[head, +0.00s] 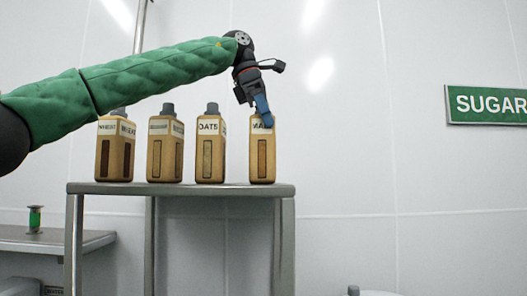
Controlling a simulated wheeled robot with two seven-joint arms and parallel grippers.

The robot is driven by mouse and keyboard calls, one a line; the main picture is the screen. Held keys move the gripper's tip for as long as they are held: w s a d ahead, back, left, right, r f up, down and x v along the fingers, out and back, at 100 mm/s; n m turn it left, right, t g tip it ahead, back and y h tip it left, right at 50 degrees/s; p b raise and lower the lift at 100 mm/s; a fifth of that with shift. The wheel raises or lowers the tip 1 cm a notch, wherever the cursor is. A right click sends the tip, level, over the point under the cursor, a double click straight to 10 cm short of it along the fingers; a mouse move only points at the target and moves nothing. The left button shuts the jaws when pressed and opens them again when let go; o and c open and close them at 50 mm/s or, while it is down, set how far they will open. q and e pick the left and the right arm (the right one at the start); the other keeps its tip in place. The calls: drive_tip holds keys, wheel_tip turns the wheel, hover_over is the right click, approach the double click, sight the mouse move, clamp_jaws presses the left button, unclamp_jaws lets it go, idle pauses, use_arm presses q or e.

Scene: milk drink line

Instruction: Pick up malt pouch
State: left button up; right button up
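The malt pouch (262,160) is a tan, bottle-shaped container with a dark window strip. It stands upright at the right end of a raised metal shelf (230,189). Its white label is partly covered, with only the first letters showing. My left gripper (264,112) reaches down from above, its blue fingertips over the pouch's top and upper label. The pouch's cap is hidden behind the fingers. The fingers show from the side, so I cannot tell whether they are open or closed on it. My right gripper is not in view.
Three similar containers stand left of the malt pouch: one labelled OATS (210,158), a middle one (165,158) and a far-left one (115,158). A lower table (70,240) holds a green spool-like item (35,220). A green SUGAR sign (487,105) hangs at right.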

use_arm(q)
drive_tip(key=c, duration=0.7)
drive_tip(key=shift+r, duration=0.1)
drive_tip(key=shift+r, duration=0.1)
